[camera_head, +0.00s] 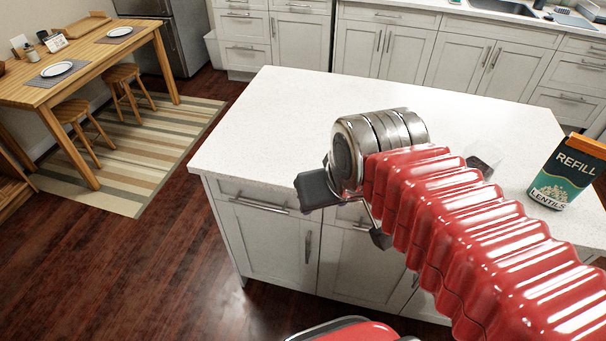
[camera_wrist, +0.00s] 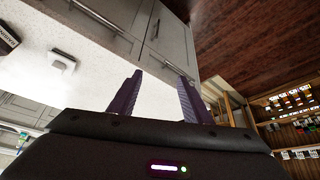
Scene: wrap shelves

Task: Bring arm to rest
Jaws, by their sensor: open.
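My gripper (camera_head: 349,214) is at the end of my red arm, in front of the island's near edge in the head view. Its dark fingers are spread apart, with nothing seen between them. In the wrist view my gripper (camera_wrist: 158,82) shows two purple-dark fingers with a clear gap between them, and the cabinet fronts and counter show beyond. The white-topped island (camera_head: 262,125) lies behind my wrist.
A wooden table (camera_head: 88,68) with plates and stools is at the far left. The wooden floor at left is open.

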